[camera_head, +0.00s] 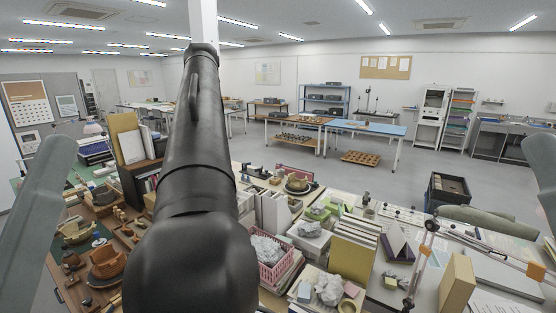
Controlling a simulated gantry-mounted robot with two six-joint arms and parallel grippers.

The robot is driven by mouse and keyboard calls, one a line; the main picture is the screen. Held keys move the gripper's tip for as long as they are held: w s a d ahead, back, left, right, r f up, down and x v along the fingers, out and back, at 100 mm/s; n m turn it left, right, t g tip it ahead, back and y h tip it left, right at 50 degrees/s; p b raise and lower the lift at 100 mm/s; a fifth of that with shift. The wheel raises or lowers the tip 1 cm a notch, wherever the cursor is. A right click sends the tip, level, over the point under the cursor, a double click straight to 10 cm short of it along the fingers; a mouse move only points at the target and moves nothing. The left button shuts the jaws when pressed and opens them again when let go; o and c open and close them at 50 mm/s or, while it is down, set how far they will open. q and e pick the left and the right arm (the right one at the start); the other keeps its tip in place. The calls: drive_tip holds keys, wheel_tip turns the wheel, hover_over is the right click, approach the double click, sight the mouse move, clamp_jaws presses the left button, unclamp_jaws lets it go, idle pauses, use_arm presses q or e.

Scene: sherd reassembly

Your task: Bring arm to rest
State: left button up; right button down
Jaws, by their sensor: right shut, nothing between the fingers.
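My right gripper (202,52) appears to be at the far, upper end of the large black arm part that rises through the middle-left of the view. It is shut and empty, and I cannot make out its separate fingers. It shows in front of a white upright post, clear of the worktable items. My left gripper is not in view. Grey parts that look like mine stand at the left and right edges.
A crowded worktable holds brown pottery sherds (107,262), a pink basket (272,262), upright files (353,247) and a cream block (456,284). A black crate (448,188) stands beyond it. The floor farther back is largely clear before a blue-topped table (365,127).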

wheel_tip(320, 180, up, 22)
drive_tip(key=p, duration=1.8)
drive_tip(key=shift+p, duration=0.4)
drive_tip(key=shift+w, duration=0.1)
